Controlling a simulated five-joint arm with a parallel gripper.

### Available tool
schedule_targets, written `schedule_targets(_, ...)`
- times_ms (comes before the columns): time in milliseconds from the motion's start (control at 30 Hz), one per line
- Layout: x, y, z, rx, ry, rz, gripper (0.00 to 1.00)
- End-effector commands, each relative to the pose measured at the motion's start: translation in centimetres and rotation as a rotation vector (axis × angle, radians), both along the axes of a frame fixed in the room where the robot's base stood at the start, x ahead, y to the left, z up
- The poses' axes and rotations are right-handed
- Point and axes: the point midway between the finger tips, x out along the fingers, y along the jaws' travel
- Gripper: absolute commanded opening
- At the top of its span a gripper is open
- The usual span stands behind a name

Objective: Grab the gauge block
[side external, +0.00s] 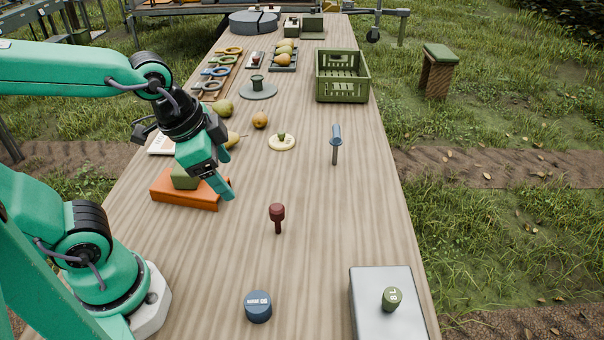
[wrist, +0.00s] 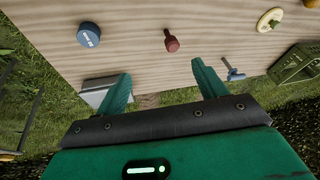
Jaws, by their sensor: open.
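No object is clearly identifiable as the gauge block. A short blue cylinder with white markings (side external: 258,307) stands near the front, and also shows at upper left in the wrist view (wrist: 88,35). A small green cylinder with a pale label (side external: 392,298) sits on a grey plate (side external: 375,277) at front right. A green block (side external: 185,178) rests on an orange block (side external: 186,197), partly behind my gripper. My gripper (side external: 226,186) hangs above the table beside the orange block, its fingers (wrist: 161,80) apart and empty in the wrist view.
A dark red knobbed tool (side external: 277,215) is right of my gripper. A blue-handled tool (side external: 335,144), a cream disc (side external: 281,143), pears (side external: 223,107) and a green crate (side external: 342,78) are farther back. Bare wood lies between the red tool and grey plate. Grass borders the table.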

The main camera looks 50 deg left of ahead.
Motion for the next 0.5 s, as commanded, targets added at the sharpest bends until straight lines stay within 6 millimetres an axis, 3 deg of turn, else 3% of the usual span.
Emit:
schedule_targets(267,0.0,-5.1,-4.2,0.152,0.092,-0.570,0.71)
schedule_targets(500,-1.4,-9.1,-8.0,0.261,0.150,-1.069,0.71)
